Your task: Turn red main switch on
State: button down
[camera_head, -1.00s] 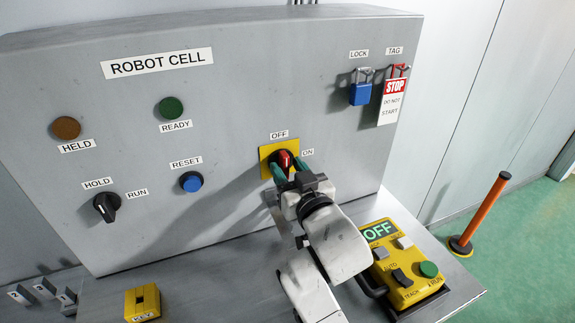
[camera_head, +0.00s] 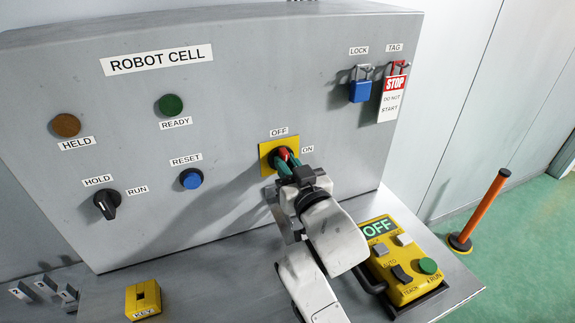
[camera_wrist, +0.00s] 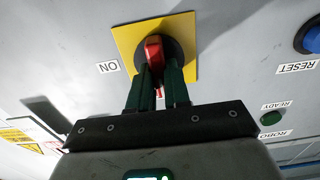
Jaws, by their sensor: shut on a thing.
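The red main switch (camera_head: 284,153) sits on a yellow square plate (camera_head: 265,150) on the grey panel, with OFF above and ON to the right. Its red handle also shows in the wrist view (camera_wrist: 153,50). My gripper (camera_head: 285,161) has its green fingers shut on the handle, one on each side, as the wrist view (camera_wrist: 158,72) also shows. The fingers partly hide the handle, so its exact angle is hard to tell. The ON label (camera_wrist: 108,67) appears upside down left of the plate in the wrist view.
A yellow pendant (camera_head: 402,265) showing OFF lies on the ledge right of my arm. A blue padlock (camera_head: 360,91) and a STOP tag (camera_head: 393,100) hang at upper right. A blue reset button (camera_head: 191,179) and black hold/run knob (camera_head: 106,205) are left.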

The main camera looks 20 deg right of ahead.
jog(key=shift+m+b, duration=0.3)
jog(key=shift+d+f+m+b, duration=0.15)
jog(key=shift+m+b, duration=1.3)
jog(key=shift+m, duration=1.45)
jog(key=shift+d+f+m+b, duration=0.1)
jog(key=shift+m+b, duration=1.3)
jog(key=shift+m, duration=1.5)
jog(key=shift+d+f+m+b, duration=0.15)
jog(key=shift+m+b, duration=1.3)
jog(key=shift+m, duration=1.45)
jog(key=c, duration=1.1)
grip_release()
